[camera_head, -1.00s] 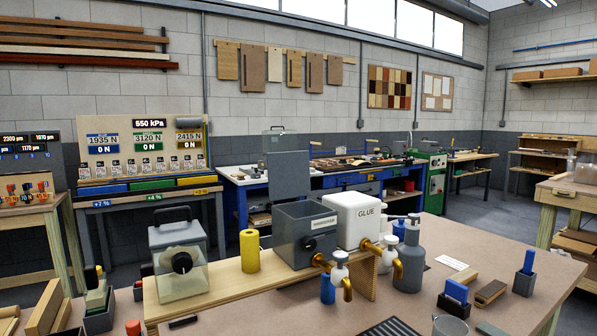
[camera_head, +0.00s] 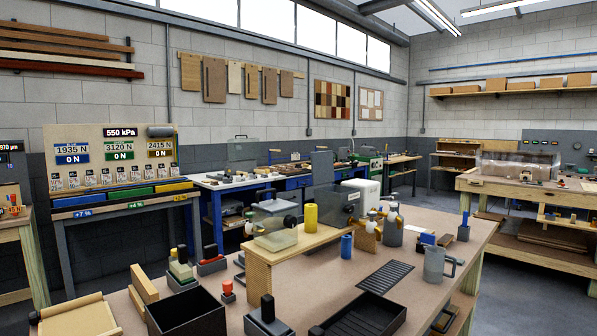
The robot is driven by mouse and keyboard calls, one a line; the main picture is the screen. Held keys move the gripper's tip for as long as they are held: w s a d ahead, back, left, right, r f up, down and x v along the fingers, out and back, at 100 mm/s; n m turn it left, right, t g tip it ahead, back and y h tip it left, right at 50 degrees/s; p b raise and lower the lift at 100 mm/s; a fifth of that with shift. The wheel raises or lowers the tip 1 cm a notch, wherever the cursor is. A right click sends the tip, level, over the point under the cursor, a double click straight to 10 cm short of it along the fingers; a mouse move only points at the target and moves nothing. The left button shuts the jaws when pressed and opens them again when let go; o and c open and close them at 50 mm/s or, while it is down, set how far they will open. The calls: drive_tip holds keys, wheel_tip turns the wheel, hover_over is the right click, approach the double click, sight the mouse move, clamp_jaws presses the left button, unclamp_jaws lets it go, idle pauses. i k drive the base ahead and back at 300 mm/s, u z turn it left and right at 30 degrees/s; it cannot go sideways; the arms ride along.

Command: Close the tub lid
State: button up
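The grey tub (camera_head: 333,203) stands on the raised wooden shelf of the near bench, beside the white glue container (camera_head: 364,191). It has a black knob and a pale label on its side. A flat grey panel (camera_head: 322,165), which looks like its lid, stands upright behind the tub, so the tub looks open. From this distance I cannot make out the hinge. A clear box with a black knob (camera_head: 275,238) sits on the same shelf to the left. My gripper is not in view.
A yellow roll (camera_head: 310,216) stands between clear box and tub. Bottles (camera_head: 393,227), a grey jug (camera_head: 437,264) and a black tray (camera_head: 365,316) are on the near bench (camera_head: 452,220). Floor shows right of it, before another workbench (camera_head: 530,186).

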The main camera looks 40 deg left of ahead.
sight(322, 164)
drive_tip(key=u, duration=0.15)
drive_tip(key=k, duration=0.15)
drive_tip(key=u, duration=3.35)
drive_tip(key=i, duration=3.2)
drive_tip(key=z, duration=3.65)
